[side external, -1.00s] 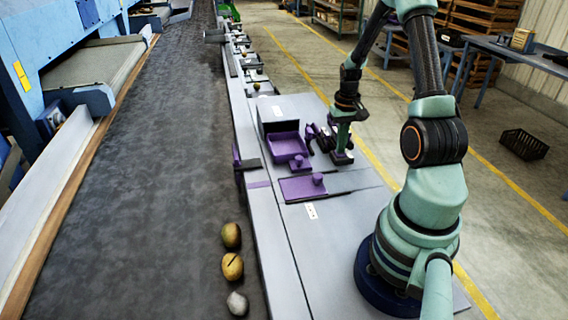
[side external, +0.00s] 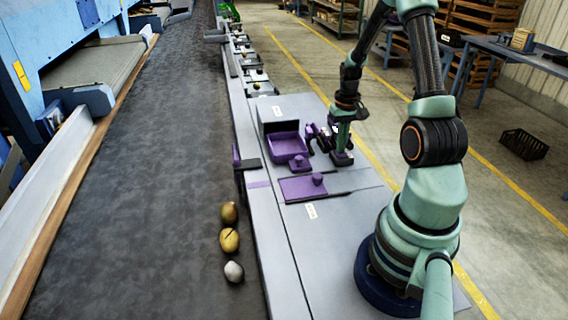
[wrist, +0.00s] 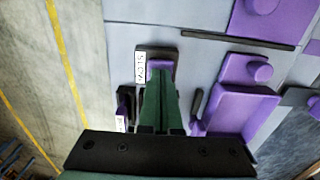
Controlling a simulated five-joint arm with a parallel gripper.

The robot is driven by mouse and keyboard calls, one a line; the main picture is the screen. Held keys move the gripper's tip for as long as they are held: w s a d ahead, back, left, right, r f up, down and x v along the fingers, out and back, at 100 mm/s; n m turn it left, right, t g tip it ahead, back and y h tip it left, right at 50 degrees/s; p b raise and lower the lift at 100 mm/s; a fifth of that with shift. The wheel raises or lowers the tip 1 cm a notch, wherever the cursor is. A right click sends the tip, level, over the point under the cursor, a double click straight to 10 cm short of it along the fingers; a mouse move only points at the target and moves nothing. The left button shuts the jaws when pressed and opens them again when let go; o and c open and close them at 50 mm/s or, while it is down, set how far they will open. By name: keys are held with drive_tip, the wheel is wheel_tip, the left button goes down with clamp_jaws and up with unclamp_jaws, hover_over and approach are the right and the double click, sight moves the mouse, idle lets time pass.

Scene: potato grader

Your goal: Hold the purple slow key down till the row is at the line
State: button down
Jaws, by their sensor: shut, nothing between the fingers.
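The purple slow key (wrist: 161,66) sits in a dark housing beside a white label in the wrist view. My gripper (wrist: 160,78) has its green fingers together with the tips over the key, covering part of it; they appear to touch it. In the side view my gripper (side external: 342,156) points down at the panel, and the key is mostly hidden there. The row on the dark belt is a brown potato (side external: 229,212), a yellow potato with a dark mark (side external: 230,240) and a grey lump (side external: 234,271). A purple line (side external: 258,184) crosses the rail, a little beyond the brown potato.
A purple tray (side external: 284,146), a purple block with a knob (side external: 299,163) and a purple plate with a knob (side external: 300,188) are on the grey panel (side external: 335,210). A second dark housing (wrist: 123,105) stands left of the key. A dark-topped purple post (side external: 248,163) stands at the belt edge.

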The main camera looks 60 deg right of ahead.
wheel_tip(320, 180, up, 7)
drive_tip(key=shift+f, duration=0.1)
idle(0.3)
drive_tip(key=shift+w+a, duration=0.1)
drive_tip(key=w+a+r+n+t+h, duration=0.1)
drive_tip(key=w+a+r+n, duration=0.15)
drive_tip(key=a+r, duration=0.35)
drive_tip(key=w+a+r+n+t, duration=0.2)
drive_tip(key=w+a+r, duration=0.15)
drive_tip(key=a, duration=0.55)
drive_tip(key=s+a+r+n+t, duration=0.1)
drive_tip(key=a+r+n, duration=0.1)
drive_tip(key=a, duration=0.5)
drive_tip(key=s+a+r+n+t+y, duration=0.1)
drive_tip(key=s+a+r+n, duration=0.1)
drive_tip(key=a, duration=0.5)
drive_tip(key=shift+s+a+r+t, duration=0.3)
drive_tip(key=shift+a+r, duration=0.1)
drive_tip(key=shift+r, duration=0.35)
drive_tip(key=c, duration=1.5)
unclamp_jaws()
drive_tip(key=shift+n, duration=0.25)
drive_tip(key=shift+c, duration=0.2)
